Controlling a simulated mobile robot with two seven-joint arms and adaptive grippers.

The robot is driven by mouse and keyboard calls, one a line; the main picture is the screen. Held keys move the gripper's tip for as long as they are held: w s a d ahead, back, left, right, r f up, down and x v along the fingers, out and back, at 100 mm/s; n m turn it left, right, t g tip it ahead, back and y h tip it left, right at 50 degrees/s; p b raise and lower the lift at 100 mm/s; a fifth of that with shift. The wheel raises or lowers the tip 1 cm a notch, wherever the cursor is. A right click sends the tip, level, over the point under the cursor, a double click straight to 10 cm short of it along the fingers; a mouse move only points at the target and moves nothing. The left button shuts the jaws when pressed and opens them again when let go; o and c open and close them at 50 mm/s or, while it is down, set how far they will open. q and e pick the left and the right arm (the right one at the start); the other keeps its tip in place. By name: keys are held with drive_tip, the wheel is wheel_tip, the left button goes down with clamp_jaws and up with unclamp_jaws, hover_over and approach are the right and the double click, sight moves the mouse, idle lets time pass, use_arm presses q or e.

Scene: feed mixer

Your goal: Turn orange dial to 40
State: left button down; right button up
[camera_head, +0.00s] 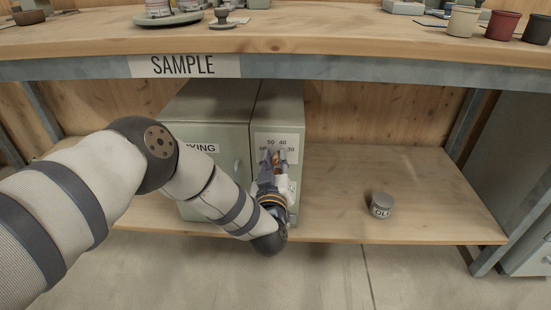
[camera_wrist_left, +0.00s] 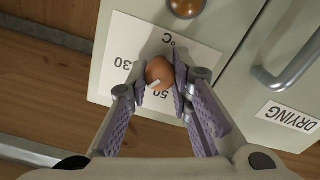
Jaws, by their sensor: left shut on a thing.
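The orange dial (camera_wrist_left: 159,72) sits on a white scale plate (camera_wrist_left: 125,35) on the front of the grey-green cabinet (camera_head: 277,110). My left gripper (camera_head: 276,158) reaches up to the plate from below. In the left wrist view the gripper (camera_wrist_left: 158,88) has its fingers closed on either side of the dial. A pale pointer mark shows on the dial's lower edge. The numbers 30 and 50 and a °C sign show in the wrist view; 40 is hidden there by a finger, but it shows in the head view. I cannot tell the exact reading. My right gripper is not in view.
A second orange-brown knob (camera_wrist_left: 186,6) is near the dial. A curved metal handle (camera_wrist_left: 290,70) stands out from the door labelled DRYING. The SAMPLE bench edge (camera_head: 330,67) hangs over the cabinet.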

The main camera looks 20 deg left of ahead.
use_arm(q)
drive_tip(key=shift+n, duration=0.9)
drive_tip(key=c, duration=1.4)
unclamp_jaws()
drive_tip(key=shift+s, duration=0.15)
drive_tip(key=v, duration=1.2)
